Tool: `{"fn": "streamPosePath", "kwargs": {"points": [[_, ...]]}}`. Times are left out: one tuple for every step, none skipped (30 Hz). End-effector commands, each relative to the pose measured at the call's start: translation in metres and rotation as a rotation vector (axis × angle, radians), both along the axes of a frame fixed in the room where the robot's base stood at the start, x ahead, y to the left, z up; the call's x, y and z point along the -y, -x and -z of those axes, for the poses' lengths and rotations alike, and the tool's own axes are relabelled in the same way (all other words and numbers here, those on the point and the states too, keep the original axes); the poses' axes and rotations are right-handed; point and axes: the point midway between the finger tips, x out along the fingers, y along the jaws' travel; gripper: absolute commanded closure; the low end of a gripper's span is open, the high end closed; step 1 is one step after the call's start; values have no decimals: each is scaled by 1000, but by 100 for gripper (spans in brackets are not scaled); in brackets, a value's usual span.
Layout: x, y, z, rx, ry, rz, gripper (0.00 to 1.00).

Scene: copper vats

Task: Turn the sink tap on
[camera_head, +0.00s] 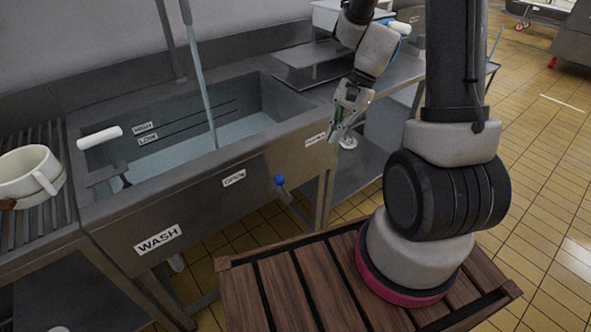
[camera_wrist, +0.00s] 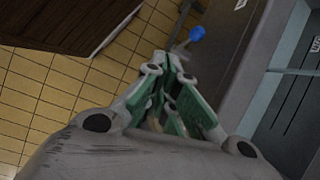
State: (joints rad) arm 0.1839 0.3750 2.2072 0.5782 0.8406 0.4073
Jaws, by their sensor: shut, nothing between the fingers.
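The steel sink (camera_head: 165,205) has labels on its front, including "WASH" and "OPEN". A pale blue stream of water (camera_head: 203,85) falls from the spout (camera_head: 186,12) into the basin, which holds water. A lever with a blue knob (camera_head: 279,180) sticks out of the front panel beside "OPEN"; the knob also shows in the wrist view (camera_wrist: 197,33). My gripper (camera_head: 336,132) is shut and empty near the sink's right front corner, to the right of and above the blue knob. In the wrist view its green-padded fingers (camera_wrist: 172,62) point toward the knob, apart from it.
A white-handled lever (camera_head: 99,138) stands at the sink's left end. A cream mug (camera_head: 30,176) sits on the ribbed rack at far left. A steel counter (camera_head: 310,62) adjoins on the right. Slatted wood (camera_head: 290,285) lies below my arm. Tiled floor (camera_head: 540,140) is open at right.

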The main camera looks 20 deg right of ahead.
Motion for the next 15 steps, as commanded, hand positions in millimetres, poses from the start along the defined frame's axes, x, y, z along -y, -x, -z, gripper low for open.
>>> {"fn": "streamPosePath", "kwargs": {"points": [[-3,-9,14,-33,-15,80,100],[-4,-14,20,-47,-22,131,100],[-7,-22,27,-64,-31,197,100],[-8,-27,31,-76,-36,242,100],[-10,-32,34,-85,-41,283,100],[-11,-36,37,-95,-46,325,100],[-13,-39,39,-100,-49,349,100],[-14,-40,41,-103,-50,362,100],[-15,-41,44,-105,-51,371,100],[-17,-41,46,-106,-51,373,100],[-19,-41,49,-107,-51,372,100],[-22,-40,54,-108,-51,370,100],[-24,-40,58,-107,-50,369,100],[-27,-40,63,-108,-49,368,100],[-31,-40,70,-109,-50,368,100]]}}
